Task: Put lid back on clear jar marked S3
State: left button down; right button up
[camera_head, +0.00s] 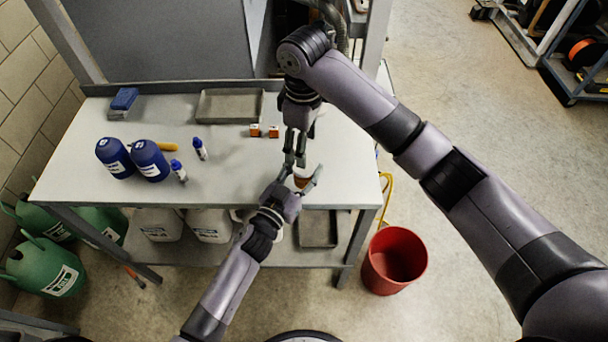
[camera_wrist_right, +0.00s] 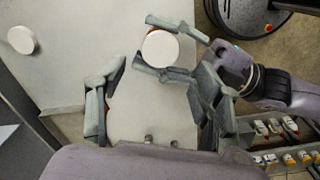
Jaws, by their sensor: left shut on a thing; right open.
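A small jar with brown contents (camera_head: 302,181) is held upright near the table's front edge by my left gripper (camera_head: 298,186), shut around its sides. In the right wrist view, a white round lid (camera_wrist_right: 160,48) covers its top, between my left gripper's fingers (camera_wrist_right: 168,46). I cannot tell whether the lid is fully seated, and no S3 marking is readable. My right gripper (camera_head: 295,160) is just behind and above the jar, pointing down. Its fingers (camera_wrist_right: 152,95) are spread open and empty in the right wrist view.
Another white round thing (camera_wrist_right: 22,40) stands on the table. A red bucket (camera_head: 395,260) is on the floor at right.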

aim_at(304, 175)
notch_tip(304, 175, down, 7)
jog(key=shift+r, duration=0.15)
dwell(0.4)
jog(key=c, duration=1.2)
jog(key=shift+m, duration=1.7)
jog(key=shift+c, duration=0.2)
jog(key=o, duration=1.3)
